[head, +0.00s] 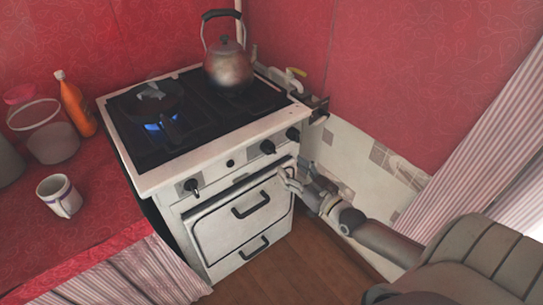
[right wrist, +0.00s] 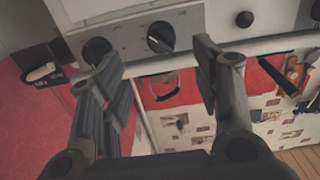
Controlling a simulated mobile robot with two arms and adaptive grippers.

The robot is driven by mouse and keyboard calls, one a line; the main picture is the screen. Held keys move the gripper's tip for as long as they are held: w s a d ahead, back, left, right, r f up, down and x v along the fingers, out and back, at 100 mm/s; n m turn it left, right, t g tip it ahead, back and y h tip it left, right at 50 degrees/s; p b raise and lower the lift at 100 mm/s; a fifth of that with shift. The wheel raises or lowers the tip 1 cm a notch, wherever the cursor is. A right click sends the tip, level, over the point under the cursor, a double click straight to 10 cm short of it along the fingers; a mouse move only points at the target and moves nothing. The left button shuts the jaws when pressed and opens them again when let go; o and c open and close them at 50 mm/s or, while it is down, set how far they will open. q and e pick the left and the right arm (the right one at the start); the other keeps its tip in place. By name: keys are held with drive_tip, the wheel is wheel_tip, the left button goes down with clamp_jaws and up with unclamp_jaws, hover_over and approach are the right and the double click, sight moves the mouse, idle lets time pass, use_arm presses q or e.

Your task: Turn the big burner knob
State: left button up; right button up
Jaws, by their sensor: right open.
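The white stove (head: 165,180) has black knobs along its front panel: a left knob (head: 191,186), a middle-right knob (head: 268,147) and a far-right knob (head: 293,134). I cannot tell which is the big burner knob. My right gripper (head: 291,177) is open and empty, just below and in front of the two right-hand knobs. In the right wrist view, one dark round knob (right wrist: 160,37) shows between the open fingers (right wrist: 157,60). Another knob (right wrist: 95,50) is partly behind the left finger. Neither knob looks gripped. My left gripper is out of view.
Oven handles (head: 250,207) stick out below the panel. A mug (head: 63,198) and an orange bottle (head: 75,105) stand on the red counter (head: 100,205). The floor (head: 290,268) ahead is clear.

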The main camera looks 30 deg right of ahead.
sight(274, 153)
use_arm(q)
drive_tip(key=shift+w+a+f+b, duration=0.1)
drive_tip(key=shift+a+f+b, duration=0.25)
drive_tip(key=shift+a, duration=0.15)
use_arm(e)
drive_tip(key=w, duration=0.6)
drive_tip(key=w+a, duration=0.1)
drive_tip(key=w, duration=0.2)
drive_tip(key=c, duration=1)
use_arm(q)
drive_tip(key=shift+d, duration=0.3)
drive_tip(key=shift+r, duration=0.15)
use_arm(e)
drive_tip(key=n+p, duration=0.2)
drive_tip(key=n, duration=0.1)
drive_tip(key=shift+d+n, duration=0.1)
drive_tip(key=shift+n, duration=0.3)
drive_tip(key=shift+n+p, duration=0.35)
drive_tip(key=shift+n, duration=0.85)
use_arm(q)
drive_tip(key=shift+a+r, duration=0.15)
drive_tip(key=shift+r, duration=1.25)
use_arm(e)
drive_tip(key=shift+n, duration=1.5)
